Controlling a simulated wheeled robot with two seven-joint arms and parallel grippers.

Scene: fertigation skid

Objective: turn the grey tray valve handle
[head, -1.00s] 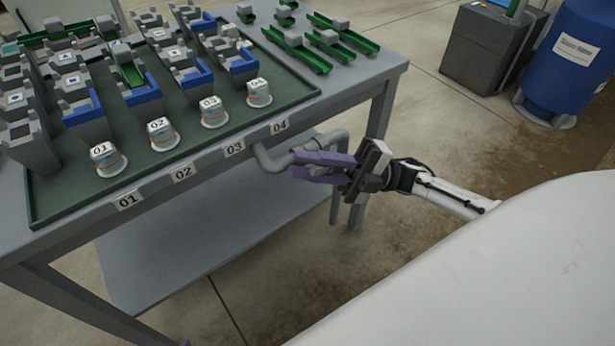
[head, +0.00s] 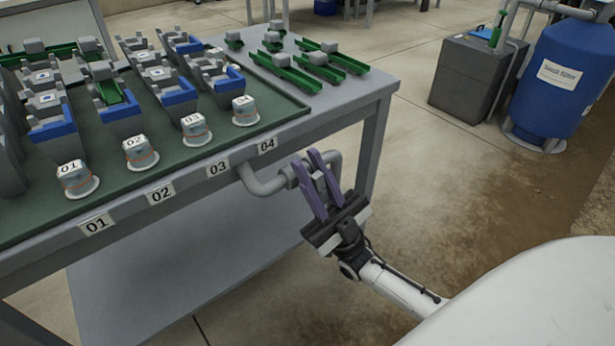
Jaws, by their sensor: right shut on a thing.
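The grey tray valve sits on a bent grey pipe (head: 262,186) along the front edge of the table, below label 04. The right gripper (head: 312,168) has two purple fingers that reach up and away from me to the valve. They are shut on the grey valve handle (head: 319,183), a small part of which shows between the fingers. The fingers and the dark gripper body hide most of the handle, so its exact angle is hard to read. My left gripper is not in view.
The grey table (head: 345,105) carries a green tray (head: 120,192) with numbered white-capped pots, blue-and-grey blocks and green channels. A lower shelf (head: 180,270) lies under it. A blue tank (head: 560,75) and a dark box (head: 470,80) stand back right.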

